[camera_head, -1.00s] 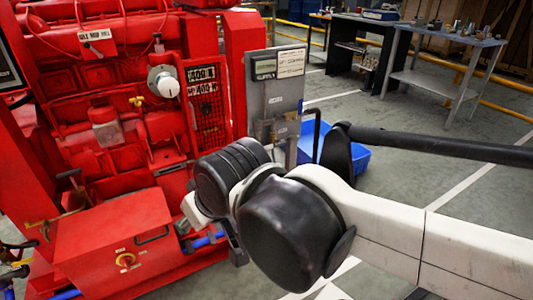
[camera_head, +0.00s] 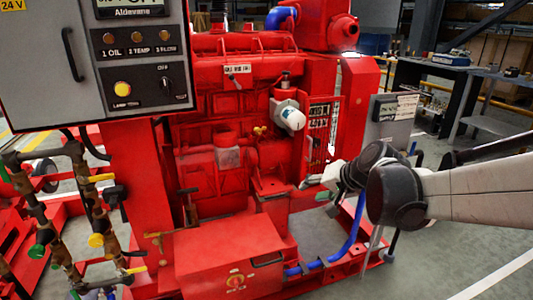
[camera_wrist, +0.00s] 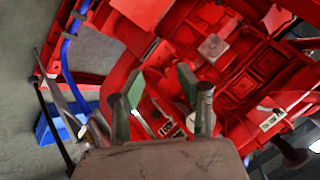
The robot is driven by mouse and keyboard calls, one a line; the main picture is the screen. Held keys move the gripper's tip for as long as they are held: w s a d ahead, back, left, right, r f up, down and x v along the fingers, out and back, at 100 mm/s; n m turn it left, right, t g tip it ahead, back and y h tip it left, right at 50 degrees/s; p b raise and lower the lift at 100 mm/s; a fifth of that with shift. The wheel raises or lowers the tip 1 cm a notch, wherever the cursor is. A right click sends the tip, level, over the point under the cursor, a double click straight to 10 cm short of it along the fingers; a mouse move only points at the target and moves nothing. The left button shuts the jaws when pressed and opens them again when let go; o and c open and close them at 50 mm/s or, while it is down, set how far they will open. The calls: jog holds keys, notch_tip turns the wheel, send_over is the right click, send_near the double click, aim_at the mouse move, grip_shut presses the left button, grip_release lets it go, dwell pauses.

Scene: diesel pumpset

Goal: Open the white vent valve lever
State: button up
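I cannot make out a white vent valve lever in either view. A pipe stack with several valves (camera_head: 85,215) stands at the left in the head view, with yellow and green handles; a white one is not clear there. My gripper (camera_head: 305,186) is in front of the red engine's right side, well away from that stack. In the wrist view my gripper's greenish fingers (camera_wrist: 160,100) stand apart with nothing held between them. The red engine shows beyond them.
The grey control panel (camera_head: 135,60) fills the upper left. The red engine (camera_head: 200,150) and a red box (camera_head: 230,258) lie between my gripper and the pipe stack. A blue hose (camera_head: 350,240) runs low at the engine's right. Floor is free at the right.

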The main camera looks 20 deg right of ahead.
jog(key=w+d+f+m+t+p, duration=0.1)
jog(key=w+d+f+m+t, duration=0.3)
jog(key=d, duration=0.6)
jog(key=w+d+f+m, duration=0.25)
jog(key=w+d, duration=0.35)
jog(key=d, duration=0.4)
jog(key=s+d+f+m+t+h+p, duration=0.1)
jog(key=s+d+f+m+t, duration=0.15)
jog(key=d+f, duration=0.5)
jog(key=s+d+f+m+t, duration=0.2)
jog(key=s+d+f+t, duration=0.15)
jog(key=d, duration=0.65)
jog(key=shift+g, duration=0.4)
jog(key=w+b, duration=0.1)
jog(key=w, duration=0.3)
jog(key=w+b, duration=0.1)
jog(key=w, duration=0.4)
jog(key=w+b, duration=0.1)
jog(key=w, duration=0.4)
jog(key=shift+w+a, duration=0.15)
jog(key=shift+a, duration=0.25)
grip_shut()
